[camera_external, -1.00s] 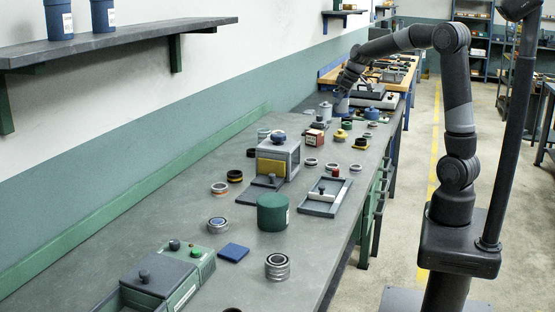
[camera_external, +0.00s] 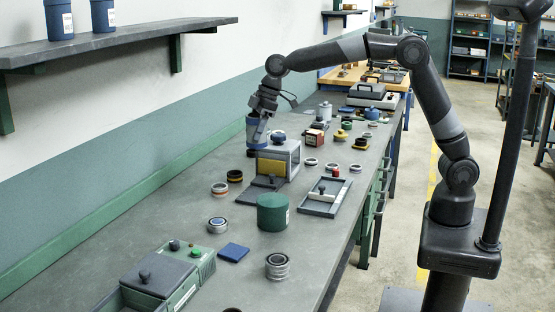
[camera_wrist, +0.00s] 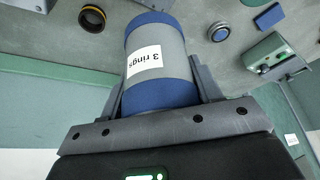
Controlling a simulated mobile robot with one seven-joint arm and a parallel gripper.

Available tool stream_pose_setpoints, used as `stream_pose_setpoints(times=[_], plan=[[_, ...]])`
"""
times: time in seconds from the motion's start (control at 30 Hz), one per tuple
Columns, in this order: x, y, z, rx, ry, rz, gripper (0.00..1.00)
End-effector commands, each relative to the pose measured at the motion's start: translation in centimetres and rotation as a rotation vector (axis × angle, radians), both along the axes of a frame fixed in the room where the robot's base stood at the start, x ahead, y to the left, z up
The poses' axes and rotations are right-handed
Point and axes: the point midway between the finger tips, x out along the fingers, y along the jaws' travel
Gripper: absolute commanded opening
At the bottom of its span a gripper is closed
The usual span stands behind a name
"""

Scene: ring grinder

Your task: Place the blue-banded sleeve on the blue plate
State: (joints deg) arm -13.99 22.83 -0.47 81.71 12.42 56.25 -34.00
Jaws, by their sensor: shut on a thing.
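My gripper (camera_external: 262,112) is shut on the blue-banded sleeve (camera_external: 256,131), a grey cylinder with blue bands at both ends. In the wrist view the sleeve (camera_wrist: 158,62) lies between my two fingers, and its white label reads "3 rings". In the outside view it is held beside and partly behind the grey box with the yellow front. The blue plate (camera_external: 233,252) is a small flat square on the bench, nearer the camera than the sleeve. It also shows in the wrist view (camera_wrist: 269,15) at top right. Its top is bare.
The grey box (camera_external: 285,158) stands close to the sleeve. A green canister (camera_external: 272,213), a ring stack (camera_external: 277,267), a blue-centred ring (camera_external: 217,225) and a grey machine with buttons (camera_external: 160,278) surround the plate. A wall shelf (camera_external: 120,45) hangs at left.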

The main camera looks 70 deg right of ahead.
Motion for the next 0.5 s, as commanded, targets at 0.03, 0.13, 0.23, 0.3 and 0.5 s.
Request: stream_pose_setpoints(times=[0.03,0.13,0.23,0.3,0.5], plan=[[-0.3,3.2,-0.1,0.001,0.0,0.043,0.35],[-1.2,8.4,-0.3,0.003,0.0,0.11,0.35],[-2.3,13.1,-0.4,0.005,0.0,0.169,0.35],[-3.1,15.6,-0.4,0.005,0.0,0.202,0.35],[-4.9,20.4,-0.6,0.008,0.002,0.263,0.35]])
